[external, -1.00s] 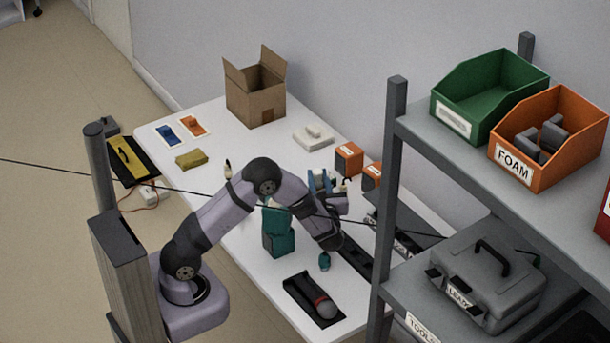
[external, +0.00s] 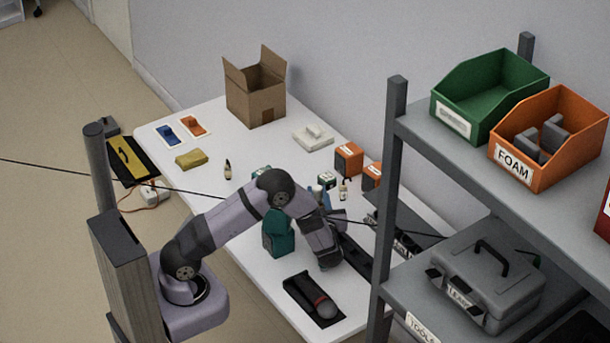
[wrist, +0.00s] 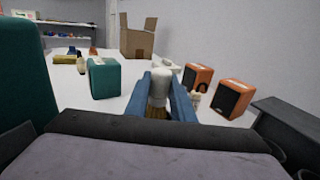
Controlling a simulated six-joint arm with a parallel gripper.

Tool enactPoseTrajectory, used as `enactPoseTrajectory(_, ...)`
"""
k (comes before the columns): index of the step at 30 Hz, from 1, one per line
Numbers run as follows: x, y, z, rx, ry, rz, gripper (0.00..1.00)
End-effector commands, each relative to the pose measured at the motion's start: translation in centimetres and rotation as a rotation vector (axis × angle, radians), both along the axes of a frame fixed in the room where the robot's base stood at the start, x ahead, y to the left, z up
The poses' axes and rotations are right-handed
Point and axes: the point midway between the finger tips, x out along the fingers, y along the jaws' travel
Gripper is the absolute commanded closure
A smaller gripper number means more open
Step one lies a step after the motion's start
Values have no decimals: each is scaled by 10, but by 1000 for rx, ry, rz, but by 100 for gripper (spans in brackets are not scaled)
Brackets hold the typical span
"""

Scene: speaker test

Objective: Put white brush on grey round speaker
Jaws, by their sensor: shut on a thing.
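My gripper (wrist: 164,98) has blue fingers, closed on the sides of a white brush (wrist: 160,84) with brown bristles at its lower end. In the external view my gripper (external: 322,197) is over the middle-right of the white table, and the brush in it is too small to make out clearly. I cannot make out a grey round speaker in either view; it may be hidden by the arm or out of frame.
A teal speaker (external: 278,234) stands close beside my arm; another teal box (wrist: 104,78) is further back. Orange speakers (external: 348,159) (wrist: 235,98) stand right. A cardboard box (external: 256,92) is at the back. A black tray (external: 302,290) holds a microphone. The shelf post (external: 386,200) is nearby.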

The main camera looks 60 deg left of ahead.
Motion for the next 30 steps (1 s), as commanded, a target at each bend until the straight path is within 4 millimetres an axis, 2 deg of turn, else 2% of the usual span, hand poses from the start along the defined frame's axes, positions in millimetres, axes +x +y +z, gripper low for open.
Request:
enactPoseTrajectory(5, 0, 0, -4, 0, 0, 0, 100)
enactPoseTrajectory(6, 0, 0, -3, 0, 0, 0, 71)
enactPoseTrajectory(8, 0, 0, -3, 0, 0, 0, 60)
enactPoseTrajectory(20, 0, 0, 2, 0, 0, 0, 60)
enactPoseTrajectory(25, -6, -16, -1, -1, 0, -4, 60)
enactPoseTrajectory(30, -19, -42, -1, 0, 0, -6, 60)
